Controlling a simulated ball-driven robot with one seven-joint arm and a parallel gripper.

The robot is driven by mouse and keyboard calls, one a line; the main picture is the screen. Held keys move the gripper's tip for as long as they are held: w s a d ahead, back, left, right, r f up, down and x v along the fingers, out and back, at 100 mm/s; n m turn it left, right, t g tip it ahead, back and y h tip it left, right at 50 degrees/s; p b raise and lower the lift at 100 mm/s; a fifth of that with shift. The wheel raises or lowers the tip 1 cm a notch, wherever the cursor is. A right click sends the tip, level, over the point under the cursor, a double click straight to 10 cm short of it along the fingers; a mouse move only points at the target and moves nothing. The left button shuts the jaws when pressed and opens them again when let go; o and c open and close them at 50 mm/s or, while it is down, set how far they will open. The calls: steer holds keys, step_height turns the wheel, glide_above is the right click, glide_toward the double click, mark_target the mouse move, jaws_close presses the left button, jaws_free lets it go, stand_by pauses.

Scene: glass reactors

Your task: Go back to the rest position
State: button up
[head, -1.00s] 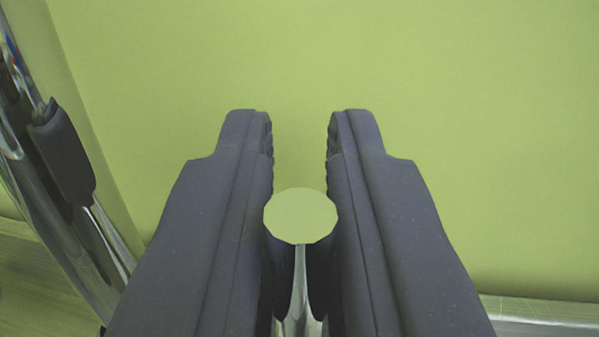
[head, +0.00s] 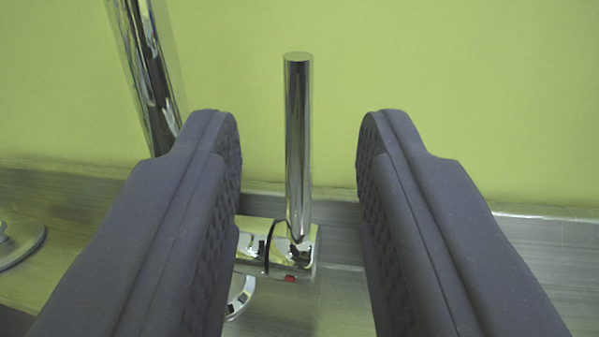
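My gripper (head: 298,150) shows in the head view as two dark grey fingers with a wide gap between them. It is open and nothing is held between the fingers. Through the gap I see an upright shiny metal rod (head: 298,140) with a flat round top. The rod stands in a chrome clamp block (head: 307,255) with a small red spot at its lower edge. The rod appears beyond the fingers, and neither finger seems to touch it. The left finger hides part of the clamp.
A thicker chrome pole (head: 148,75) stands at the upper left, close behind the left finger in the picture. A metal ledge (head: 335,225) runs along the foot of the yellow-green wall (head: 450,90). A round metal base (head: 20,243) is at the far left.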

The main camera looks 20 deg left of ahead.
steer(key=shift+s+d+f, duration=0.1)
steer(key=shift+s+d, duration=0.2)
steer(key=shift+s, duration=0.35)
